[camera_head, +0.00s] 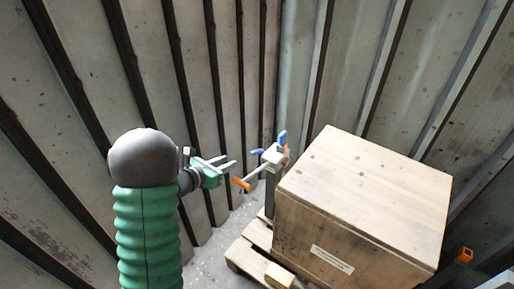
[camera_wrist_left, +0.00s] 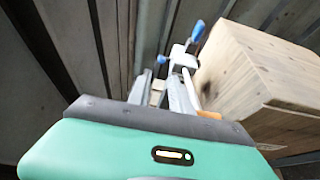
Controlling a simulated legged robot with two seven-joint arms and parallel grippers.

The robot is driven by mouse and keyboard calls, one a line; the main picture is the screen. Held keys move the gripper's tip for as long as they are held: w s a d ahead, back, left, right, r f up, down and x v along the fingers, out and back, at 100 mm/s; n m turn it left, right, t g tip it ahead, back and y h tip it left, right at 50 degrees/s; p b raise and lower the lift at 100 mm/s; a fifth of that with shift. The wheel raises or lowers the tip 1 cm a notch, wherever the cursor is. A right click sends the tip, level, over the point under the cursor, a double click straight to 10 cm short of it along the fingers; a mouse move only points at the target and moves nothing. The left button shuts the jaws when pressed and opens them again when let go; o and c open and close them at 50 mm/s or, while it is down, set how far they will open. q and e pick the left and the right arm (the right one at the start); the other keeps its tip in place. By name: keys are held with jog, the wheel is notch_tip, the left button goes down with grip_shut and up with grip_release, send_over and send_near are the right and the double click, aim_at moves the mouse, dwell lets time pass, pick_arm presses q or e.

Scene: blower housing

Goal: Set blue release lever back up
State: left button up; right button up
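A small grey clamp-like fitting (camera_head: 272,156) stands at the left corner of the wooden crate. It has a blue lever piece (camera_head: 282,138) pointing up and a smaller blue tip (camera_head: 257,151) pointing left; I cannot tell for sure which is the release lever. A pale rod runs down-left from it to an orange grip (camera_head: 240,184). The upper blue piece (camera_wrist_left: 198,30) and the blue tip (camera_wrist_left: 162,59) also show in the left wrist view. My left gripper (camera_head: 230,161) is open and empty, left of the fitting and apart from the blue pieces. Its fingers (camera_wrist_left: 160,88) are spread.
The wooden crate (camera_head: 365,180) stands on a pallet (camera_head: 248,258) right of the fitting. Ribbed metal walls (camera_head: 80,90) close in behind and on the left. A narrow strip of floor (camera_head: 205,258) is free left of the pallet. A dark orange-tipped piece (camera_head: 465,255) shows at lower right.

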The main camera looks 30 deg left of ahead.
aim_at(251, 153)
pick_arm(q)
jog(key=b+x, duration=0.4)
jog(key=x, duration=1.1)
jog(key=shift+d+f+b, duration=0.1)
jog(key=shift+d+b, duration=0.05)
jog(key=shift+b, duration=0.25)
jog(key=shift+w+d, duration=0.1)
jog(key=shift+w, duration=0.35)
grip_shut()
